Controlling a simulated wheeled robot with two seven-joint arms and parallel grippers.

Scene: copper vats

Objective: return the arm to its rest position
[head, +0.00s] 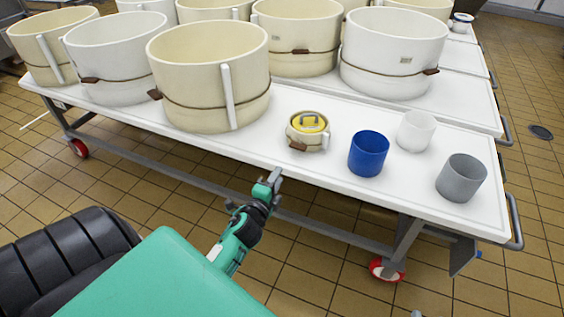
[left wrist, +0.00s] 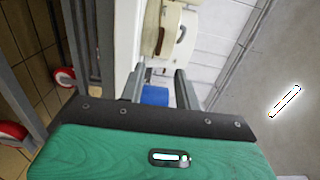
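My left arm (head: 238,238) reaches up from the bottom of the head view. Its left gripper (head: 272,180) shows at the front edge of the white table, below the small lidded pot in the picture. In the left wrist view the two fingers of the left gripper (left wrist: 159,88) stand apart with nothing held between them. A blue cup (left wrist: 155,96) shows beyond the gap. My right arm and right gripper are in neither view.
The white wheeled table (head: 320,176) holds several large cream and white vats (head: 212,85). Near its front stand a small yellow-lidded pot (head: 308,132), a blue cup (head: 368,153), a white cup (head: 416,131) and a grey cup (head: 461,178). Tiled floor (head: 130,195) lies open before it.

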